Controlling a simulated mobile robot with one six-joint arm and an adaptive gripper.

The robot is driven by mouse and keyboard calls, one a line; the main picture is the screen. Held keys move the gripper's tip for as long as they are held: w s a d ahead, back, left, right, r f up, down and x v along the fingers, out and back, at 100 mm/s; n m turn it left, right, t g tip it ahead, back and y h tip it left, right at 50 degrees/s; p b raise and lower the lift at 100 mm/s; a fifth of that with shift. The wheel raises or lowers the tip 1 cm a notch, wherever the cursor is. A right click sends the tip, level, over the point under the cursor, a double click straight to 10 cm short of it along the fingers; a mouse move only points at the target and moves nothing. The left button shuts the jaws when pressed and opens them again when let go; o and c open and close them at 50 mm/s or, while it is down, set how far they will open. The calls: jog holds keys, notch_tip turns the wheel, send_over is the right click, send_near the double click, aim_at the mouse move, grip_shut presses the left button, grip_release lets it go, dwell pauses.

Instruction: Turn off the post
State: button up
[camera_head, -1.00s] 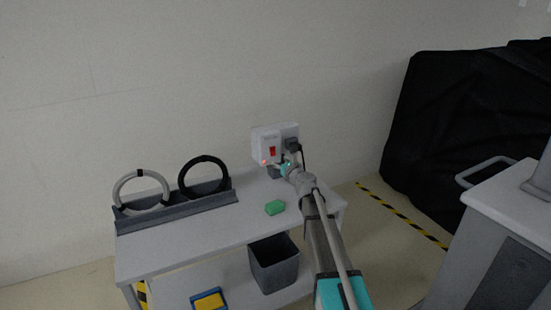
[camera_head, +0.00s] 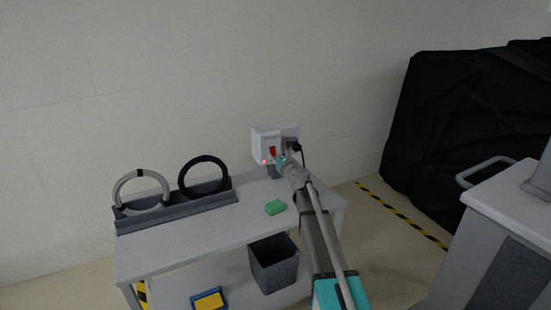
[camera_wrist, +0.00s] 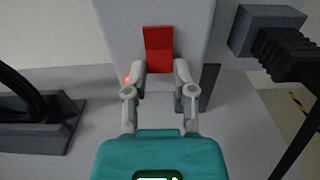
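The post (camera_head: 261,145) is a white box on a grey stand at the back of the cart. It carries a red rocker switch (camera_head: 272,151) and a lit red light (camera_head: 264,162). In the wrist view the red switch (camera_wrist: 158,50) is upright on the post's face (camera_wrist: 190,25), and the red glow is at its lower left. My gripper (camera_wrist: 159,75) is just in front of the switch, its two fingers apart on either side of the switch's lower part. I cannot tell whether they touch it. In the head view my gripper (camera_head: 281,163) partly hides the post's lower front.
A black plug with a cable (camera_head: 292,146) sits on the post's right. A green block (camera_head: 275,207) lies on the cart top (camera_head: 190,240). A rack (camera_head: 180,207) holds a grey ring (camera_head: 141,173) and a black ring (camera_head: 183,178). A grey bin (camera_head: 274,264) stands below.

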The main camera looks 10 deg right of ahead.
grip_shut()
jog(key=shift+w+f+t+b, duration=0.1)
jog(key=shift+f+t+b, duration=0.2)
jog(key=shift+b, duration=0.5)
jog(key=shift+r+t+b, duration=0.1)
jog(key=shift+t+b, duration=0.2)
jog(key=shift+b, duration=0.3)
jog(key=o, duration=0.7)
grip_release()
jog(key=shift+r+g+p, duration=0.35)
jog(key=shift+g+p, duration=0.25)
jog(key=shift+p, duration=0.9)
